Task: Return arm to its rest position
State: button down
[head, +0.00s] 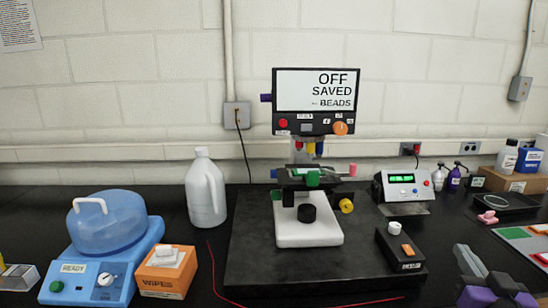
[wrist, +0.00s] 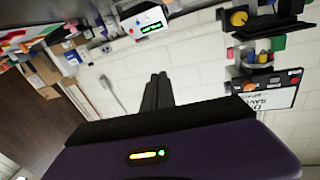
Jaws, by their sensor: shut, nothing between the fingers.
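My gripper (head: 464,250) shows at the lower right of the head view, with dark grey fingers and a purple body partly cut off by the bottom edge. In the wrist view my gripper (wrist: 158,78) has its two black fingers together with nothing between them. It is in front of the bench items and apart from them, with the scene turned over in that view. The rest of my arm is out of view.
A microscope (head: 310,226) with a screen (head: 315,90) reading "OFF SAVED BEADS" stands on a black slab (head: 258,250). A black switch box (head: 402,250) lies left of my gripper. A controller (head: 402,190), coloured mats (head: 515,232), a white jug (head: 206,195) and a blue device (head: 105,260) surround it.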

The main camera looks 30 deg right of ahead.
jog(key=s+a+f+n+t+y, duration=0.15)
jog(key=a+f, duration=0.25)
jog(key=a, duration=0.8)
jog(key=a+f+n+t+y, duration=0.25)
jog(key=a+f, duration=0.25)
jog(key=a, duration=0.7)
jog(key=s+a+f+n+g+y, duration=0.1)
jog(key=s+a+f+n+y, duration=0.2)
jog(key=s+a+y, duration=0.1)
jog(key=s+a+f+n+g+y, duration=0.1)
jog(key=s+a+f+n+y, duration=0.2)
jog(key=s+a, duration=0.3)
jog(key=a+y, duration=0.1)
jog(key=a, duration=0.2)
jog(key=shift+s+a+y, duration=0.2)
jog(key=shift+s+y, duration=0.2)
